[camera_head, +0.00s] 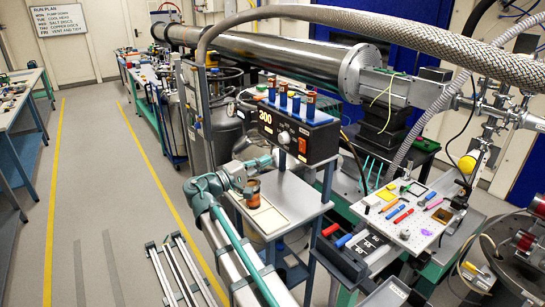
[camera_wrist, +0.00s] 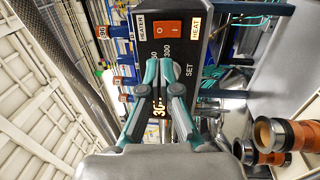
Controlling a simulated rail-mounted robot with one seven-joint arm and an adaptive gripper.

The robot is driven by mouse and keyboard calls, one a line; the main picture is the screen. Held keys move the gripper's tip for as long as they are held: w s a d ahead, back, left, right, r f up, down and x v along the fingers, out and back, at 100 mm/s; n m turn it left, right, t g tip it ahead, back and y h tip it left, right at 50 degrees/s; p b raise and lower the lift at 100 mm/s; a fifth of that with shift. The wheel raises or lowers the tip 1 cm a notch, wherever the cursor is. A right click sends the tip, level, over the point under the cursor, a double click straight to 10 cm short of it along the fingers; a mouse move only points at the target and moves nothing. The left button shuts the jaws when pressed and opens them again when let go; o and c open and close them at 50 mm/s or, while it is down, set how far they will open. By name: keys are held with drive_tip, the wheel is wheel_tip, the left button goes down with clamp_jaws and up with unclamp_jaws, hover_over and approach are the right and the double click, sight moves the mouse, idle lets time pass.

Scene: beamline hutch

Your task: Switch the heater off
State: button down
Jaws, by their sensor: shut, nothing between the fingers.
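The heater box (camera_head: 290,135) is a black unit on a stand, with a lit 300 display (camera_head: 265,117), a knob (camera_head: 284,137) and an orange switch (camera_head: 303,145). In the wrist view the box appears turned sideways. Its orange rocker switch (camera_wrist: 168,28) is marked O and I, between HEATER and HEAT labels. I cannot tell which side is pressed. My gripper (camera_wrist: 159,68) is shut and empty in front of the box face, below the switch in that picture, covering the knob and part of the display. In the head view my gripper (camera_head: 264,161) is left of the box.
Several copper-and-blue cylinders (camera_head: 283,95) stand on top of the box. A copper-banded can (camera_head: 253,193) stands on the cart shelf below my gripper. A perforated board (camera_head: 415,215) with small tools lies to the right. The aisle floor (camera_head: 110,190) at left is clear.

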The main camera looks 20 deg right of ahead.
sight(302, 143)
drive_tip(key=p+x, duration=0.4)
drive_tip(key=x, duration=0.7)
drive_tip(key=shift+w+d+r, duration=0.1)
drive_tip(key=shift+d+r, duration=0.05)
drive_tip(key=shift+d, duration=0.05)
drive_tip(key=shift+w+d, duration=0.15)
drive_tip(key=shift+d, duration=0.5)
